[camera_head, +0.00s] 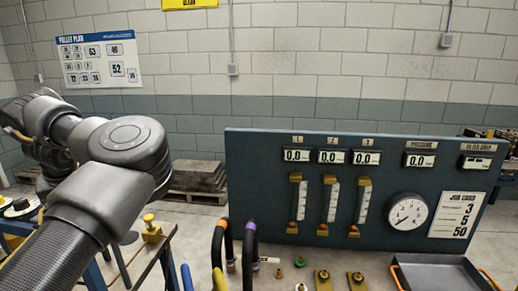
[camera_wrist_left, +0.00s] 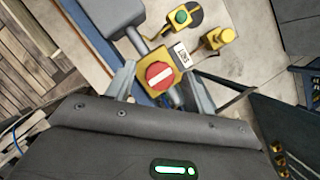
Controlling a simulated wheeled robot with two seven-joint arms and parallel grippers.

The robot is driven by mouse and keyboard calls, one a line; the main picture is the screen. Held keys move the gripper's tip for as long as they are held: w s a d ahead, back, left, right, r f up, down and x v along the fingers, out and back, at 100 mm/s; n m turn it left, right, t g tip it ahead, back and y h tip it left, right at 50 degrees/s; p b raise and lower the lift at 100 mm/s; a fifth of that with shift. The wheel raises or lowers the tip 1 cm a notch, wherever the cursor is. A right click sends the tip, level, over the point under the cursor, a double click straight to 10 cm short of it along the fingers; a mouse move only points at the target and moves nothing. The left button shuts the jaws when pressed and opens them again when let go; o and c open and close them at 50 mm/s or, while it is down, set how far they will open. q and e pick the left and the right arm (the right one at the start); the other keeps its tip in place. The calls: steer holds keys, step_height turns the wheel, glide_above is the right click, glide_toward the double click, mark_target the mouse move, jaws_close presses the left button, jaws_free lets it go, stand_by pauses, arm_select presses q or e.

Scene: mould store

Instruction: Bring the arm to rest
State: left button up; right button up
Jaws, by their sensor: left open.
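My left arm (camera_head: 125,150) comes in from the left in the head view, bent at the elbow; its gripper is not visible there. In the left wrist view my left gripper (camera_wrist_left: 162,82) is open. Its two fingers stand apart on either side of a yellow box with a red round knob (camera_wrist_left: 159,75) that has a white bar. I cannot tell whether the fingers touch the box. Nothing is seen held. My right arm and gripper are in neither view.
A dark panel (camera_head: 250,180) with displays, flow tubes and a round gauge (camera_head: 407,211) stands at the right. Curved hoses (camera_head: 250,250) and a tray (camera_head: 436,275) are before it. A green button (camera_wrist_left: 181,16) and yellow knob (camera_wrist_left: 227,35) lie beyond the red knob. Pallets (camera_head: 198,177) stand behind.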

arm_select(q)
steer(key=b+v, duration=0.1)
steer(key=v, duration=1)
steer(key=p+x, duration=0.1)
steer(key=x, duration=0.9)
steer(key=shift+a+f, duration=0.1)
steer(key=shift+f, duration=0.15)
steer(key=shift+w+p, duration=0.15)
steer(key=shift+p, duration=0.3)
steer(key=shift+w+f+n+g+y+p, duration=0.1)
steer(key=shift+n+g+y+p, duration=0.25)
steer(key=shift+n, duration=0.45)
steer(key=shift+n+g+y+p, duration=0.25)
steer(key=shift+n+p, duration=0.4)
steer(key=shift+n, duration=0.45)
steer(key=n+g+p, duration=0.1)
steer(key=n+p, duration=0.2)
steer(key=n+g+p, duration=0.1)
steer(key=n+p, duration=0.2)
steer(key=n, duration=0.1)
steer(key=n+g+p, duration=0.2)
steer(key=n+p, duration=0.1)
steer(key=shift+w+n, duration=0.25)
steer(key=shift+n, duration=0.15)
steer(key=shift+n+g+p, duration=0.5)
steer(key=shift+n+p, duration=0.3)
steer(key=shift+n, duration=0.3)
steer(key=shift+f+n, duration=0.1)
steer(key=shift+n, duration=0.4)
